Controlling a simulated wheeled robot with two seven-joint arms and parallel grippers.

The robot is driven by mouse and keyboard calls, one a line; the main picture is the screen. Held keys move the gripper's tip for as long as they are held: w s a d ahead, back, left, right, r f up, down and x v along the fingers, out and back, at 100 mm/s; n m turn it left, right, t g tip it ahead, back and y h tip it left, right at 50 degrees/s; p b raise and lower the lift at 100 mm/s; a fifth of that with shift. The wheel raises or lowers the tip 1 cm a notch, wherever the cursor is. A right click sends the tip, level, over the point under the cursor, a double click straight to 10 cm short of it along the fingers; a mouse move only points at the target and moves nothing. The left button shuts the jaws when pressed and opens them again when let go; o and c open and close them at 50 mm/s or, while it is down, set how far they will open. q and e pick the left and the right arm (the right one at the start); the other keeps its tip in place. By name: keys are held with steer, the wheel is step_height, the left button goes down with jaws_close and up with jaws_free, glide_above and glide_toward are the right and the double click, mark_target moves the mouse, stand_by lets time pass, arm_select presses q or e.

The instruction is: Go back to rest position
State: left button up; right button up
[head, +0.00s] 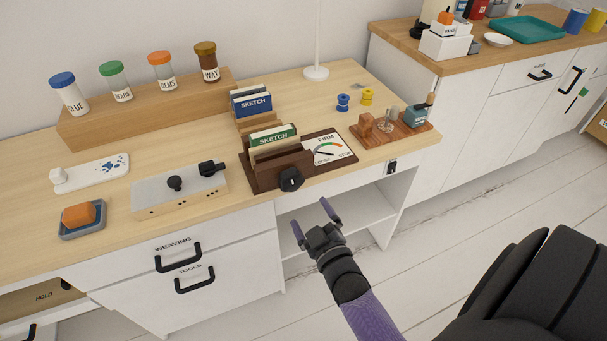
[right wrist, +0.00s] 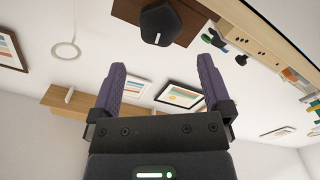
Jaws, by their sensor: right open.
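My right gripper (head: 312,222) is open and empty in front of the desk, below the front edge and near the dark brown sketch holder. In the right wrist view its two purple fingers (right wrist: 160,88) are spread with nothing between them. The black knob (head: 290,179) on the front of the brown holder (head: 262,178) is just above and left of the gripper, apart from it. A black knob also shows at the top of the right wrist view (right wrist: 160,24). My left gripper is not in view.
The wooden desk (head: 130,222) holds a grey box with black knobs (head: 180,191), an orange block (head: 78,214) in a tray, lidded jars on a shelf (head: 150,108) and a dial card (head: 328,150). A white side counter (head: 480,110) stands at the right. The floor (head: 480,195) looks clear.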

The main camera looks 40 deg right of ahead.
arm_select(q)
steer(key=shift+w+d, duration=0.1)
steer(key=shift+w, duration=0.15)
arm_select(e)
steer(key=shift+s, duration=0.2)
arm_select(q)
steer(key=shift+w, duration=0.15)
arm_select(e)
steer(key=s+a+f+g+y+p, duration=0.2)
steer(key=s+a+f+g+p, duration=0.25)
steer(key=s+p, duration=0.2)
steer(key=s+a+f+g+y+p, duration=0.25)
steer(key=s+f+g+p, duration=0.2)
steer(key=s, duration=0.35)
arm_select(q)
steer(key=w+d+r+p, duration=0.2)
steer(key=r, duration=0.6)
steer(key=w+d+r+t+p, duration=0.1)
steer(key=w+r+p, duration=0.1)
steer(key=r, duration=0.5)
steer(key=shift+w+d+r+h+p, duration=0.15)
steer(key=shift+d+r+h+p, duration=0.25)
steer(key=shift+p, duration=0.1)
arm_select(e)
steer(key=s+a+f+m+g, duration=0.1)
steer(key=s+g, duration=0.6)
steer(key=s, duration=1.2)
steer(key=shift+g, duration=0.4)
